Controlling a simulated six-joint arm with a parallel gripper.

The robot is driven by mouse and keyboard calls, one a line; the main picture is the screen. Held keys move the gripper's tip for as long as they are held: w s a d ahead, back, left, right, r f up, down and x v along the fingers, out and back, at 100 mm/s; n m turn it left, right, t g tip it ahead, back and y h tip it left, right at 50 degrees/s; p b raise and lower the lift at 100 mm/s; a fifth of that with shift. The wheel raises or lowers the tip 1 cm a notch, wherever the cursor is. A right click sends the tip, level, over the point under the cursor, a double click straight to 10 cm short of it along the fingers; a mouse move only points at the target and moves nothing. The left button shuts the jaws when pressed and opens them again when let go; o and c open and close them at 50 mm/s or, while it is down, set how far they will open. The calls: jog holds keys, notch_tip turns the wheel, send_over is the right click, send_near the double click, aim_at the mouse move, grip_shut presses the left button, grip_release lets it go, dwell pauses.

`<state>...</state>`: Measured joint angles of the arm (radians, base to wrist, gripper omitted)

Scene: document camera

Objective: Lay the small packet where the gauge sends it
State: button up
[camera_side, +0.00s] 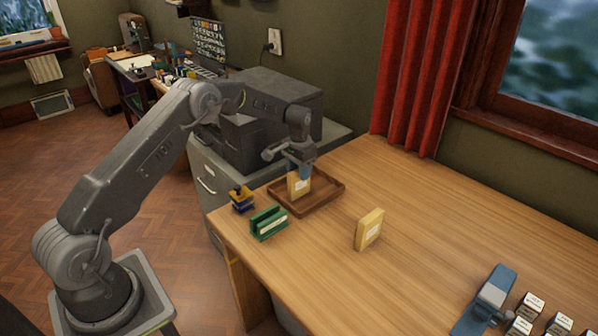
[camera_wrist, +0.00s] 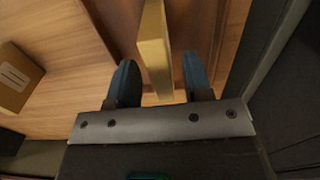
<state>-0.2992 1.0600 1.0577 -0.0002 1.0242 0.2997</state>
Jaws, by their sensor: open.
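A yellow packet (camera_side: 298,186) with a pale label stands upright in a shallow brown wooden tray (camera_side: 335,198). My gripper (camera_side: 305,172) is over it with blue fingers pointing down. In the wrist view the packet (camera_wrist: 154,50) is between the two open fingers (camera_wrist: 158,82), with a gap visible on each side. A second yellow packet (camera_side: 369,229) stands upright on the bare table, right of the tray; it also shows at the left of the wrist view (camera_wrist: 17,77). I cannot tell which packet is the small one. No gauge reading is legible.
A green slotted holder (camera_side: 268,223) and a blue-and-yellow object (camera_side: 241,199) stand at the table's left edge. A blue device (camera_side: 487,300) and several small labelled blocks (camera_side: 530,305) are at the front right. A dark machine (camera_side: 262,118) stands behind the tray. The table's middle is clear.

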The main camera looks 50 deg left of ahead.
notch_tip(320, 180, up, 12)
jog(key=s+d+r+t, duration=0.1)
jog(key=s+d+r, duration=0.4)
jog(key=s+r, duration=0.25)
jog(key=s+d+r+t, duration=0.2)
jog(key=s+d+r, duration=0.4)
jog(key=s+r, duration=0.15)
jog(key=s+d+t, duration=0.1)
jog(key=s+d, duration=0.2)
jog(key=s, duration=0.7)
jog(key=s+d+f+t, duration=0.1)
jog(key=s+d, duration=0.2)
jog(key=s, duration=0.8)
jog(key=shift+s+d+f+t, duration=0.2)
jog(key=shift+s+f+t, duration=0.1)
